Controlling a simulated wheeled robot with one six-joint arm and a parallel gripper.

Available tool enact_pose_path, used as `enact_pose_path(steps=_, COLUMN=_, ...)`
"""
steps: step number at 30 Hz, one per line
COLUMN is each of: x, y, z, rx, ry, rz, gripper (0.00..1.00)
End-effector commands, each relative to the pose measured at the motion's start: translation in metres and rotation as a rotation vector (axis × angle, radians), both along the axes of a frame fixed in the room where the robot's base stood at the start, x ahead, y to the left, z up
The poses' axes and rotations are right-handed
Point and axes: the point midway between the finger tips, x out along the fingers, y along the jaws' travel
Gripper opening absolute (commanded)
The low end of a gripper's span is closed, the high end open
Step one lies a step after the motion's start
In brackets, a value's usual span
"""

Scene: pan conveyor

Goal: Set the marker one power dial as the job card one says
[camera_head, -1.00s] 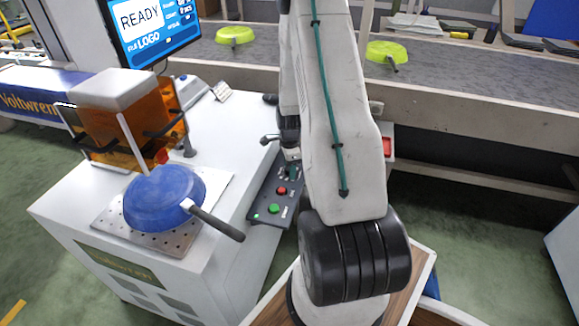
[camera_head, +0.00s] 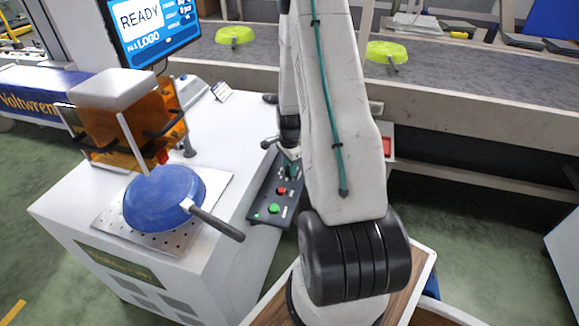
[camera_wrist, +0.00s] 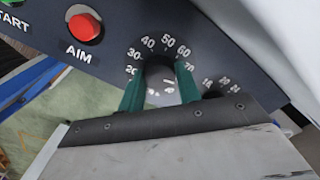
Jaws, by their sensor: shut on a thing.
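The power dial (camera_wrist: 160,78) is a dark round knob on the control panel, ringed by printed numbers running from about 20 to 70 in the wrist view. My gripper (camera_wrist: 161,90) has its green fingers on either side of the knob and is shut on it. White marks show on the knob, but its exact setting is unclear. In the head view my gripper (camera_head: 290,168) is over the far end of the dark control panel (camera_head: 262,205). A small white card (camera_head: 221,91) stands at the back of the machine top; its print is too small to read.
A red AIM button (camera_wrist: 84,27) sits left of the dial, and a second number scale (camera_wrist: 222,82) lies close on its right. A blue pan (camera_head: 165,197) rests on the perforated plate. The screen (camera_head: 150,30) reads READY and LOGO. Green pans lie on the conveyor (camera_head: 300,58).

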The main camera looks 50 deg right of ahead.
Motion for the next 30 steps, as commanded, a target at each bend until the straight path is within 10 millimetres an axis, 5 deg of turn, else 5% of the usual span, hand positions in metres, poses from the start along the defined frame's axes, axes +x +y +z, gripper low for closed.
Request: enact_pose_path(steps=30, x=0.0007, y=-0.0004, z=0.0007, rx=-0.001, ry=-0.001, rz=0.965, gripper=0.11)
